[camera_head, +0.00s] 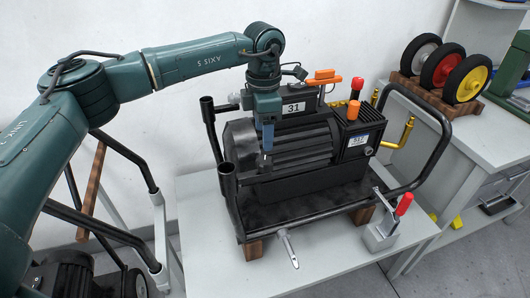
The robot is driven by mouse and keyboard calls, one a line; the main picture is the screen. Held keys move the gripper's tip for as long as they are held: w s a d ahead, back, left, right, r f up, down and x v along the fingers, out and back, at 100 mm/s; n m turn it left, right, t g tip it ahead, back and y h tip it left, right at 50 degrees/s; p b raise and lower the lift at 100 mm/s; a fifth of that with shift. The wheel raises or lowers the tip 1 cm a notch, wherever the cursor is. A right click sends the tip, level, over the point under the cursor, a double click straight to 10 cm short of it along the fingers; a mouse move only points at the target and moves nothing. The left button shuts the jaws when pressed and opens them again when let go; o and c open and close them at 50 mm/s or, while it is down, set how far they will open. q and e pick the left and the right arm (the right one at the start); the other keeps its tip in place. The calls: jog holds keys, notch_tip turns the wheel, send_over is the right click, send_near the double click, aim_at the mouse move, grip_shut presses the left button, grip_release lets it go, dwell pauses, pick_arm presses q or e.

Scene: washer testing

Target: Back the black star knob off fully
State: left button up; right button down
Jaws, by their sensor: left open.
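My left arm comes in from the left and bends down over a black motor-like machine (295,145). My left gripper (266,158) points down in front of the machine's ribbed housing. Its jaws are open, and I cannot tell whether they touch anything. I cannot make out the black star knob; it may be hidden behind the gripper or lost against the dark machine. My right gripper is not in view.
A black tubular frame (428,105) surrounds the machine on a white table (330,262). An orange handle (322,78), an orange knob (353,109) and a red-handled clamp (390,222) stand close by. Wheels (465,78) sit on a bench at right.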

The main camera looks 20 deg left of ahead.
aim_at(264, 160)
pick_arm(q)
notch_tip(264, 160, down, 7)
jog(key=shift+f+p, duration=0.15)
jog(key=shift+p, duration=0.4)
jog(key=shift+f, duration=0.45)
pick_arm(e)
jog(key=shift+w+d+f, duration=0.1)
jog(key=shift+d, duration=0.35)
pick_arm(q)
jog(key=c, duration=1)
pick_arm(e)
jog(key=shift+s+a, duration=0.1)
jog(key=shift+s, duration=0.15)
